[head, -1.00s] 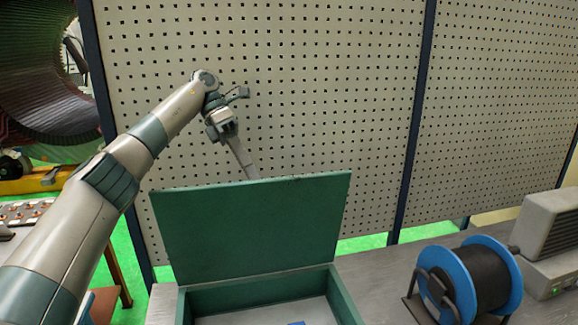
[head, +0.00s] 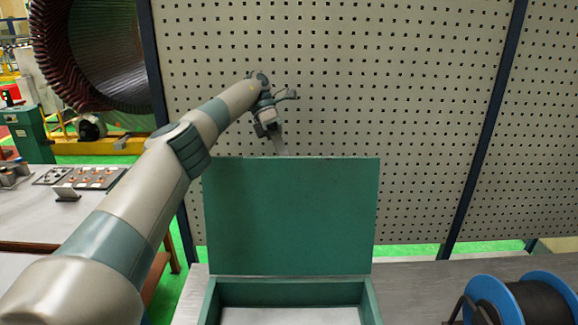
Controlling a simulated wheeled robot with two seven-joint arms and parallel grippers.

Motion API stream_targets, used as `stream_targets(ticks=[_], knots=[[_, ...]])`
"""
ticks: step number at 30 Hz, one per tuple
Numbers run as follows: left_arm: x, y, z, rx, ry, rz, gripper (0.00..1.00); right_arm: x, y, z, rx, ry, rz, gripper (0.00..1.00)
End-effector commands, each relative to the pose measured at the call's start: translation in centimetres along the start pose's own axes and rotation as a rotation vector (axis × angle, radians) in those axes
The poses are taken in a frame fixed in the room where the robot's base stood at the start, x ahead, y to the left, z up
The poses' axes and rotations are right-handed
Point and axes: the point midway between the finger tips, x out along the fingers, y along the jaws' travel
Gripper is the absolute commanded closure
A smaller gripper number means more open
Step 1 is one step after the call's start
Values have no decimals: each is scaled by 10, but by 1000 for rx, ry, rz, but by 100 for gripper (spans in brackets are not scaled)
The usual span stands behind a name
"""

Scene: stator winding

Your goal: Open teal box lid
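The teal box (head: 290,294) stands on the grey bench at the bottom centre, and the part of its inside in view looks pale and empty. Its lid (head: 290,215) stands up, roughly upright, at the back of the box. My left arm reaches in from the left, and my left gripper (head: 279,146) is at the top edge of the lid, left of its middle. The fingertips are partly hidden behind the lid, so I cannot tell whether they are open or shut, or whether they touch it. My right gripper is out of view.
A blue cable reel (head: 535,300) with black cable stands on the bench (head: 420,285) at the lower right. A perforated panel (head: 400,110) rises close behind the lid. A side table (head: 35,215) with small parts and a large stator (head: 100,50) are at the left.

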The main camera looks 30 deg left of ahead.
Motion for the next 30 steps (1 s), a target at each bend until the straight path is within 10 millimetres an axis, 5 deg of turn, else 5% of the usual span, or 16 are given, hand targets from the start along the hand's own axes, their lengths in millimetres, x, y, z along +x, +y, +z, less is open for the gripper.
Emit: stream_targets(ticks=[1,2,4,30], knots=[[14,7,-7,-16,24,-6,100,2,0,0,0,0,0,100],[14,7,-7,-16,24,-6,83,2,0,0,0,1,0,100],[13,7,-7,-16,24,-6,69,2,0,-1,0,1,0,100],[-4,-4,0,-10,12,-2,69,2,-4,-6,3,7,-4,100]])
